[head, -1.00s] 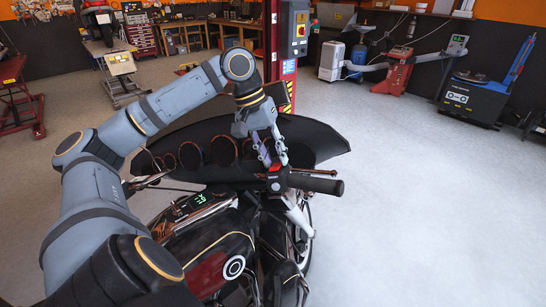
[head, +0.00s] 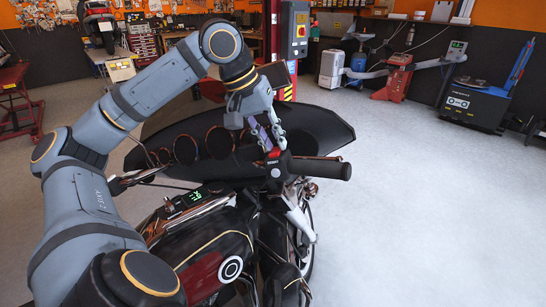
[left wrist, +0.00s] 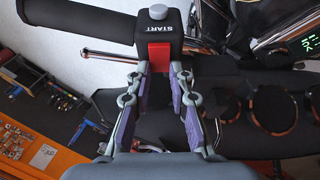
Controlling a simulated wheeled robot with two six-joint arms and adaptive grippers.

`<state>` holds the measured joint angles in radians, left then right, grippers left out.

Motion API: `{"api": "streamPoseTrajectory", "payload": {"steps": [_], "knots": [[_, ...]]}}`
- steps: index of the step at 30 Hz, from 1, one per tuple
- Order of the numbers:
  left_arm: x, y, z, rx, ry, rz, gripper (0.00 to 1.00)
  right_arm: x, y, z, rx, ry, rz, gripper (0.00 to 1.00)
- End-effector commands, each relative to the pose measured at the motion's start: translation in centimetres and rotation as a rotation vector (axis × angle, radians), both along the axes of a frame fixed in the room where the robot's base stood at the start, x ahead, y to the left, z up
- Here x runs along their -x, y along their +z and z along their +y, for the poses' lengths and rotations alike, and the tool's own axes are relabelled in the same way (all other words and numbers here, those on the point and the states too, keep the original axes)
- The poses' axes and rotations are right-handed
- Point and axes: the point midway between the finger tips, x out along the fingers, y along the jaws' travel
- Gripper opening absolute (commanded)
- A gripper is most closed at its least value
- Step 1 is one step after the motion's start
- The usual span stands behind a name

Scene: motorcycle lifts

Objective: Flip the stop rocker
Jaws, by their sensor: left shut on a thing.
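The red stop rocker (left wrist: 159,55) sits on the black switch housing (left wrist: 158,32) marked START, by the right handlebar grip (head: 320,169). In the head view the housing (head: 277,166) shows with a small red part at its top. My left gripper (left wrist: 158,66) has its two fingertips on either side of the red rocker and is shut on it. In the head view the left gripper (head: 272,143) reaches down over the fairing to the housing, and its tips partly hide the rocker. My right gripper is not in view.
The motorcycle's dark fairing (head: 325,128) spreads behind the handlebar. The tank (head: 210,250) and a green-lit display (head: 190,197) lie nearer. A red lift post with a control box (head: 296,30) stands behind.

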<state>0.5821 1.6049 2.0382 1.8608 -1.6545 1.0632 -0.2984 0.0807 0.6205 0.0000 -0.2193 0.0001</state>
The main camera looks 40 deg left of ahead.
Motion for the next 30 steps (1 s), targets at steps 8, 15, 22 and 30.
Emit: {"api": "streamPoseTrajectory", "payload": {"steps": [8,15,22,30], "knots": [[0.2,0.1,-0.1,-0.029,0.021,-0.053,0.00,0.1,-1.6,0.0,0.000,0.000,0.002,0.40],[0.2,0.1,-0.1,-0.028,0.021,-0.051,0.26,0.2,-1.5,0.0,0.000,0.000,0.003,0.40],[0.2,0.1,-0.1,-0.028,0.021,-0.051,0.30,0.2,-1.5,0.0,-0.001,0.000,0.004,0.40],[0.7,0.9,0.2,-0.033,0.026,-0.048,0.30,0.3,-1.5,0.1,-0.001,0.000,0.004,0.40]]}}
